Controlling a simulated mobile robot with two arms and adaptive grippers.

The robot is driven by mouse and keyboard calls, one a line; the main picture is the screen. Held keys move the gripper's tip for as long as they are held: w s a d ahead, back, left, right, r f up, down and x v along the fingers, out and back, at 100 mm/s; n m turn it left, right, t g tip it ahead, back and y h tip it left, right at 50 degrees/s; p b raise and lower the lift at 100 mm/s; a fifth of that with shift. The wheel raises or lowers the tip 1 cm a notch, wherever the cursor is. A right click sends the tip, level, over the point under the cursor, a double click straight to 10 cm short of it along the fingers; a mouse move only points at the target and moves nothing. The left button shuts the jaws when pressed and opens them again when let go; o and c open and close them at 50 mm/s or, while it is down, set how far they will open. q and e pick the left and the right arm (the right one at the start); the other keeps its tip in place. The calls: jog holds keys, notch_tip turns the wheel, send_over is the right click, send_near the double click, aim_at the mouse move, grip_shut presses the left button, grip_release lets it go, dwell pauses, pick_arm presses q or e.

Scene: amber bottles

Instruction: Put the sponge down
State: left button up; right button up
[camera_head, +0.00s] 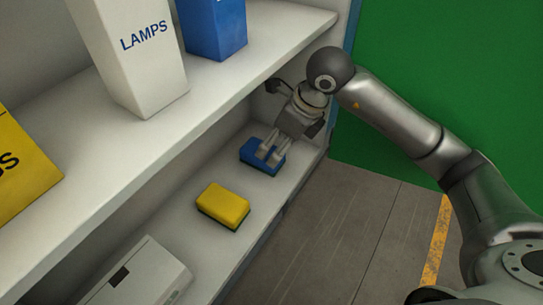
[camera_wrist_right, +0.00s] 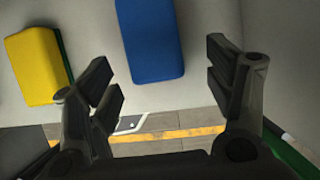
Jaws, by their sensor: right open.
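A blue sponge (camera_head: 249,153) lies flat on the lower shelf (camera_head: 222,250), near its right end. My right gripper (camera_head: 269,156) reaches down over it in the head view, fingertips at the sponge. In the right wrist view the jaws stand wide apart, with the blue sponge (camera_wrist_right: 150,40) ahead of the gap between them and no finger closed on it. Whether a fingertip touches it I cannot tell. A yellow sponge (camera_head: 223,203) with a dark underside lies nearer on the same shelf; it also shows at the left of the right wrist view (camera_wrist_right: 34,65). My left gripper is not in view.
The upper shelf (camera_head: 200,115) overhangs on the left, with a white LAMPS box (camera_head: 140,55), a blue box (camera_head: 213,28) and a yellow box (camera_head: 22,165). A grey-white case (camera_head: 140,275) sits low on the lower shelf. Open floor (camera_head: 340,220) lies right, before a green wall (camera_head: 440,70).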

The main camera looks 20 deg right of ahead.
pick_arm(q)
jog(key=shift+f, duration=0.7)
pick_arm(e)
jog(key=v, duration=0.5)
jog(key=shift+d+r, duration=0.1)
jog(key=shift+r, duration=0.3)
jog(key=shift+f, duration=0.1)
